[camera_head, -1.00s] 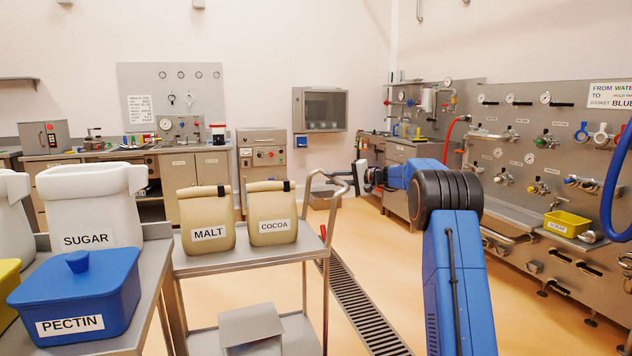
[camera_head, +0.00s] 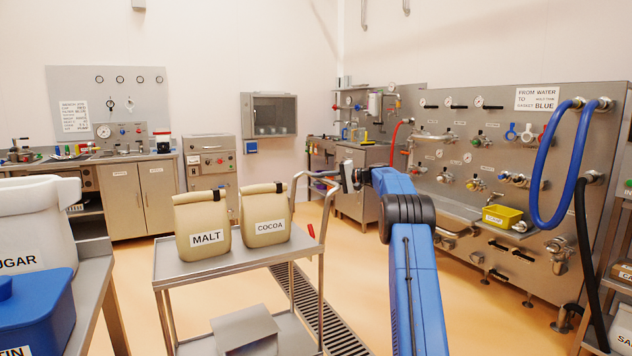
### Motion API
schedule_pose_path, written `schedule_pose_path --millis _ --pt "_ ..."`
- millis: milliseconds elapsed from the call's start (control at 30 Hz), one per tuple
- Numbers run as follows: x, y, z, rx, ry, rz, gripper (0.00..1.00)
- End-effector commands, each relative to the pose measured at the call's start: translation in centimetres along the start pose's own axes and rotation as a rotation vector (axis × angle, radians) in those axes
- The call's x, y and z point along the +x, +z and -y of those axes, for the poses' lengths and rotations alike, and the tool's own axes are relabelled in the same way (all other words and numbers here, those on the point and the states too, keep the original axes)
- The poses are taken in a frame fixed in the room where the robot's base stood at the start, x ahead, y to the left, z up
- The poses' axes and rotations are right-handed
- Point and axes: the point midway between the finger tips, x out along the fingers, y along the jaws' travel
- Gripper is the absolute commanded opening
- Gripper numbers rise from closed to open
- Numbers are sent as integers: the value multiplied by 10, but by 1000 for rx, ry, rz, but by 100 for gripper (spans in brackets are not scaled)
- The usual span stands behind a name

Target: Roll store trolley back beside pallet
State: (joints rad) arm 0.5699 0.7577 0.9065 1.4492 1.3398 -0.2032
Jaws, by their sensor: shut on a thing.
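The store trolley (camera_head: 183,272) is a grey metal cart with an upper deck, a lower shelf and a raised bent-tube handle at its right end. A MALT bag (camera_head: 203,238) and a COCOA bag (camera_head: 265,226) stand upright on its upper deck. A grey box (camera_head: 245,330) is on the lower shelf. My gripper (camera_head: 341,180) is at the trolley's handle and shut on it; the fingertips are small and partly hidden by the handle and wrist. No pallet can be made out in this view.
A side table (camera_head: 92,280) with a SUGAR sack (camera_head: 32,225) and a blue PECTIN tub (camera_head: 45,310) stands close on the left. A floor drain (camera_head: 305,300) runs beside the trolley. A valve panel (camera_head: 560,110) lines the right; orange floor between is open.

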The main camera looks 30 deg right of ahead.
Motion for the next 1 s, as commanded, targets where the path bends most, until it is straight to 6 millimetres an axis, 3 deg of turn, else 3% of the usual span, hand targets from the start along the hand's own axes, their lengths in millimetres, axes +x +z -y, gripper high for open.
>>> schedule_pose_path --millis 333,367,400,433,767,1000 --pt "-5 -4 -3 2 2 -10 0" --pt "-5 -4 -3 2 1 -10 26" --pt "-5 -4 -2 2 1 -10 35" --pt "-4 -4 -2 2 1 -9 37" --pt "-5 -3 -1 1 0 -6 37" --pt "-34 -3 0 1 0 -8 37"
